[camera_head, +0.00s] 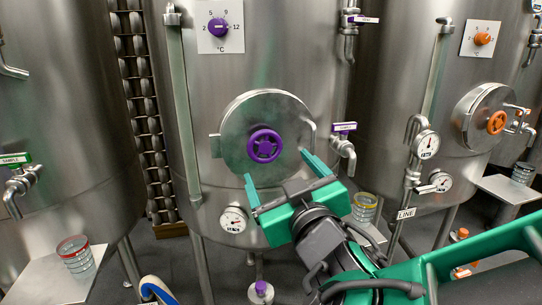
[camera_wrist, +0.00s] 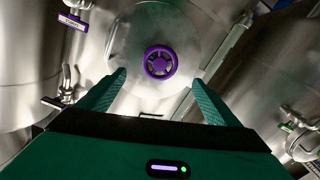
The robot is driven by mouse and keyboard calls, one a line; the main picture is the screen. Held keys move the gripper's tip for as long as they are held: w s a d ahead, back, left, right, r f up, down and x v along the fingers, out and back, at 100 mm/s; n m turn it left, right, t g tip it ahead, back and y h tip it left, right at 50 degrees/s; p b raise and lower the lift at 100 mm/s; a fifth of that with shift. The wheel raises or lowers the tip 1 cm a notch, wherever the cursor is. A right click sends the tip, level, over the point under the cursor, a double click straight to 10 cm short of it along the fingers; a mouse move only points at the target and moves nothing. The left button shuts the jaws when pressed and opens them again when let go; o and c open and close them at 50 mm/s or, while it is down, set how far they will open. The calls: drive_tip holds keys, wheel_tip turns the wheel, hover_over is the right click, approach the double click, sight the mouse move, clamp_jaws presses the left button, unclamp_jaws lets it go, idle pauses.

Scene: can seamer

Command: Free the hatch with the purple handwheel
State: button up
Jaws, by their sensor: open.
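The purple handwheel (camera_head: 264,146) sits at the centre of a round steel hatch (camera_head: 240,118) on the front of the middle tank. The hatch lies flat against the tank, with a hinge bracket at its left and a bar handle at its right. My gripper (camera_head: 278,172) is open and empty, its green fingers pointing at the hatch just below the handwheel. In the wrist view, the handwheel (camera_wrist: 160,62) shows whole beyond and between the open fingers (camera_wrist: 160,88). The fingers look apart from the wheel.
A dial gauge (camera_head: 234,220) sits below the hatch, and a purple-handled tap (camera_head: 344,140) is to its right. The right tank has a similar hatch with an orange handwheel (camera_head: 496,122). A sight tube (camera_head: 183,110) runs down left of the hatch. Glasses stand on side shelves.

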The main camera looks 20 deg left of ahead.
sight(266, 150)
drive_tip(key=w+a+m, duration=0.1)
drive_tip(key=w+a, duration=0.1)
drive_tip(key=w, duration=0.1)
drive_tip(key=w+a+m, duration=0.1)
drive_tip(key=w, duration=0.2)
drive_tip(key=w+a+m, duration=0.1)
drive_tip(key=w+a, duration=0.1)
drive_tip(key=w, duration=0.1)
drive_tip(key=shift+w+a+f+m, duration=0.2)
drive_tip(key=shift+a+m, duration=0.1)
drive_tip(key=shift+m, duration=0.1)
drive_tip(key=c, duration=1.1)
